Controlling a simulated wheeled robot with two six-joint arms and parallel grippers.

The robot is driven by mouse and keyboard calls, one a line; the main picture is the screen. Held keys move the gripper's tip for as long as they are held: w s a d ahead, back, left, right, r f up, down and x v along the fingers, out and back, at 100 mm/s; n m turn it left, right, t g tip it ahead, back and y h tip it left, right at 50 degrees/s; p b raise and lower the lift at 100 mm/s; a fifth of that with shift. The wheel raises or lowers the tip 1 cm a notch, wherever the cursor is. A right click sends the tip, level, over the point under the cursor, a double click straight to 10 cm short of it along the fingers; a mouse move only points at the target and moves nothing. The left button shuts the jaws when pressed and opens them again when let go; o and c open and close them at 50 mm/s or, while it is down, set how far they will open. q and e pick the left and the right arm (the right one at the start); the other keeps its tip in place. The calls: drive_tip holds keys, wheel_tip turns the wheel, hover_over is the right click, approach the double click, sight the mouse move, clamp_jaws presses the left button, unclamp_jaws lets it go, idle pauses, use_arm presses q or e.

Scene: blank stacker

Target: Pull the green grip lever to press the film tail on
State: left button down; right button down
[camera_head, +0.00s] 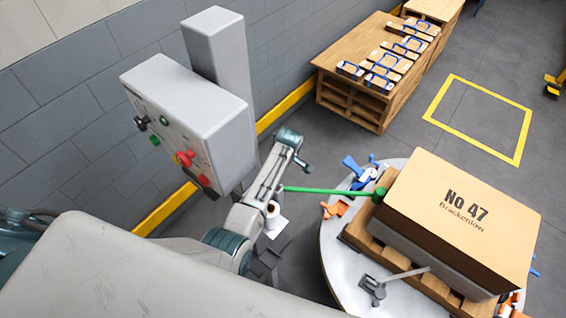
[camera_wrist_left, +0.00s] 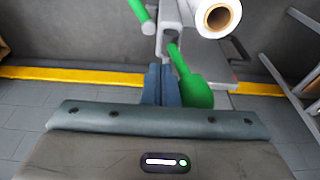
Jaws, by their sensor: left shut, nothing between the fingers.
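The green lever (camera_head: 325,190) runs across the head view from beside my left forearm to a thick green end (camera_head: 379,195) by the boxed load. My left gripper (camera_head: 305,163) appears small near the lever's left part. In the left wrist view the left fingers (camera_wrist_left: 161,86) are shut and empty. A thick green grip (camera_wrist_left: 195,92) stands close at their right; I cannot tell whether they touch. A green rod (camera_wrist_left: 140,10) shows at upper left. The white film roll (camera_head: 272,210) also shows in the wrist view (camera_wrist_left: 219,16). I cannot make out the film tail. My right gripper is out of view.
The carton (camera_head: 465,208) sits on a wooden pallet (camera_head: 360,238) on the round turntable (camera_head: 335,262), among blue and orange pieces. A grey control box (camera_head: 195,115) stands by the wall. A wooden bench (camera_head: 350,105) is at the back. Floor is clear around the yellow square (camera_head: 520,140).

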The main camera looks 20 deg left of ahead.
use_arm(q)
drive_tip(key=w+d+b, duration=0.2)
drive_tip(key=w+b, duration=0.1)
drive_tip(key=w, duration=0.3)
drive_tip(key=shift+r, duration=0.15)
idle(0.4)
drive_tip(key=a+p+v, duration=0.1)
drive_tip(key=p+v, duration=0.7)
drive_tip(key=v, duration=0.1)
drive_tip(key=shift+w+a, duration=0.25)
drive_tip(key=shift+a, duration=0.15)
drive_tip(key=shift+r, duration=0.1)
